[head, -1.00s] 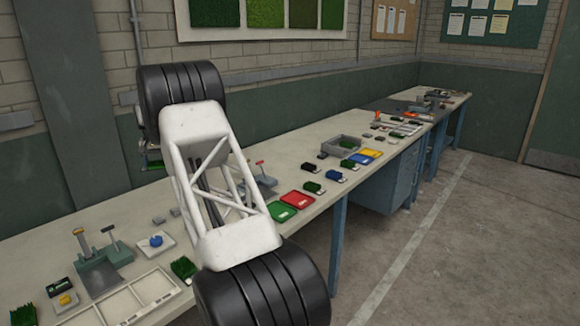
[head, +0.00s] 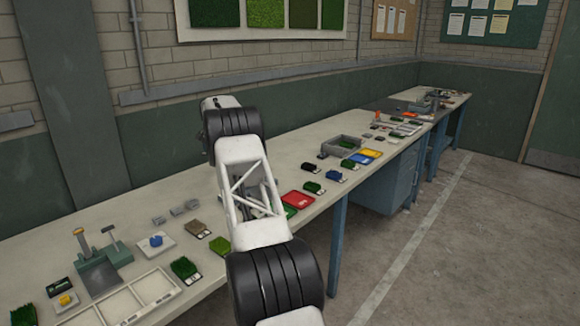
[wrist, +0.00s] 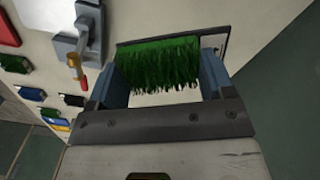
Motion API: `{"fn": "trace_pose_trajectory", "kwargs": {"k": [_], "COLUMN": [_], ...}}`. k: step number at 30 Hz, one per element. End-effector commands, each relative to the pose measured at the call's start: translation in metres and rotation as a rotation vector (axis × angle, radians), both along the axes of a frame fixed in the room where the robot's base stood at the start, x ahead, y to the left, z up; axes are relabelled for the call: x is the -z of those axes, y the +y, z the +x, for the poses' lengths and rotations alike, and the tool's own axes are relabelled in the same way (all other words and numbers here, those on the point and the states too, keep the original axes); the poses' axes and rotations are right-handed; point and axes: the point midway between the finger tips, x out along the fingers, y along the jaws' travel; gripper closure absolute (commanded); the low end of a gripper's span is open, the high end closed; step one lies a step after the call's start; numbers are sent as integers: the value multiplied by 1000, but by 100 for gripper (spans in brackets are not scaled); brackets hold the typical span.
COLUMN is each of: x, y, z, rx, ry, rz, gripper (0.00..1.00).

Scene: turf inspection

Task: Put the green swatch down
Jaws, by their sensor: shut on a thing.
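The green swatch (wrist: 160,65) is a tuft of bright green turf on a dark backing. In the wrist view it sits between the two blue-grey fingers of my gripper (wrist: 163,82), which is shut on it. The pale bench top (wrist: 125,18) lies beyond it; I cannot tell the gap between them. In the head view my arm hides the gripper and the held swatch.
In the head view, a white divided frame (head: 120,303), a blue knob on a plate (head: 156,241) and several other swatches (head: 186,268) crowd the bench.

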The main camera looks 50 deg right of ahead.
Motion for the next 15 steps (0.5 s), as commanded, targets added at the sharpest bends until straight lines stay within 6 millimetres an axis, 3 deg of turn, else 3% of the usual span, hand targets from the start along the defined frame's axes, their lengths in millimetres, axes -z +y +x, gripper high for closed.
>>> {"fn": "trace_pose_trajectory", "kwargs": {"k": [3, 15], "x": [7, 30], "y": [-36, -147], "z": [-6, -37], "rx": [57, 244], "ry": [0, 1], "rz": [0, 1], "gripper": [50, 50]}}
